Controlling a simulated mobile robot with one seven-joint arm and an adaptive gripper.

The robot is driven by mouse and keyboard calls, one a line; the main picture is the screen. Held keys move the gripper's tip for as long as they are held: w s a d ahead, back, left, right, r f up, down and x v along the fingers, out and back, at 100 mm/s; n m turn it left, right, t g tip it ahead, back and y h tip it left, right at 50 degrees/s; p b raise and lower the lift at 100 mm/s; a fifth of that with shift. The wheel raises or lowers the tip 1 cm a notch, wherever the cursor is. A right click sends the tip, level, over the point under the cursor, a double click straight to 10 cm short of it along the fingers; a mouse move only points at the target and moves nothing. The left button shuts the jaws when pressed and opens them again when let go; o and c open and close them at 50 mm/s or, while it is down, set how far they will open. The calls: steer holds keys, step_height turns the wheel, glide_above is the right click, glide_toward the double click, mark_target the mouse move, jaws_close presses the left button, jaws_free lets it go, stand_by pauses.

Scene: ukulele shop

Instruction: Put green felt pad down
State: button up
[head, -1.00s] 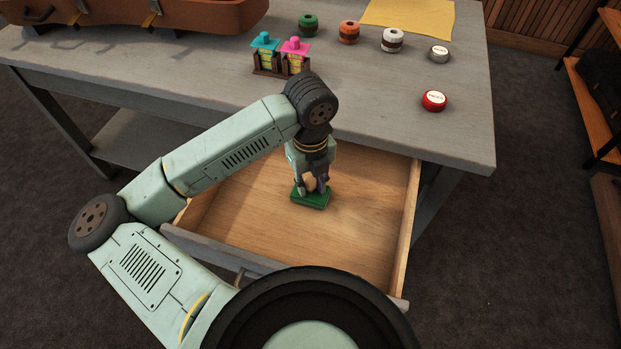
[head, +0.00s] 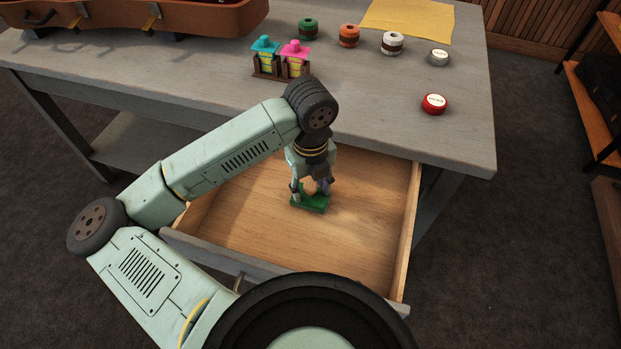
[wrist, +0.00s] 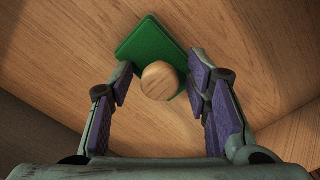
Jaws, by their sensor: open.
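The green felt pad (head: 314,205) lies in the open wooden drawer (head: 352,236), near its middle. It has a round wooden knob (wrist: 159,80) on top. My gripper (head: 311,193) is down in the drawer, right over the pad. In the wrist view, my gripper (wrist: 163,95) is open, with its purple-lined fingers on either side of the knob and gaps on both sides. The green pad also shows in the wrist view (wrist: 150,45), lying on the drawer floor.
On the grey table (head: 380,122) above are a red tin (head: 433,104), a silver tin (head: 438,58), several spools, a pink-topped bottle (head: 295,54) and a blue-topped bottle (head: 265,52). An orange-brown case (head: 190,18) lies at the back left.

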mark_target(310, 186)
step_height(310, 186, up, 12)
steer(key=b, duration=0.2)
steer(key=shift+r, duration=0.15)
stand_by(0.5)
